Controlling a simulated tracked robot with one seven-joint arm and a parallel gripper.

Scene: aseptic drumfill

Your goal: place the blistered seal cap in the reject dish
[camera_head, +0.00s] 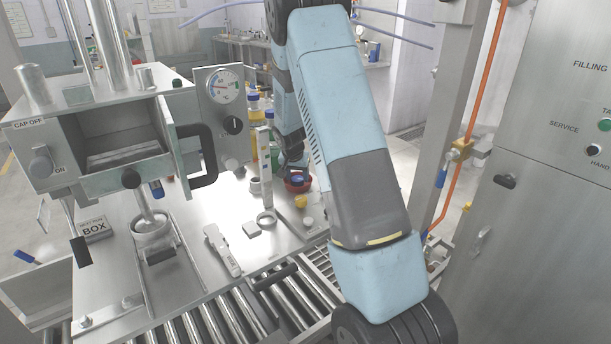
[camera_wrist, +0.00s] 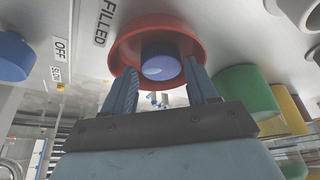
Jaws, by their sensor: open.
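A red dish (camera_head: 306,187) stands on the steel bench, and it fills the top middle of the wrist view (camera_wrist: 124,42). A round blue cap (camera_wrist: 160,62) sits within the dish's outline, seemingly inside it; it also shows as a small blue spot in the head view (camera_head: 298,179). I cannot make out a blister on it. My gripper (camera_wrist: 161,74) is open, with one fingertip on each side of the blue cap and close to it. Whether the fingers touch the cap or the dish cannot be told. My arm hides part of the bench behind the dish.
Green (camera_wrist: 246,92) and yellow (camera_wrist: 284,108) containers stand close beside the dish. A roller conveyor (camera_head: 230,315) runs along the bench's near edge.

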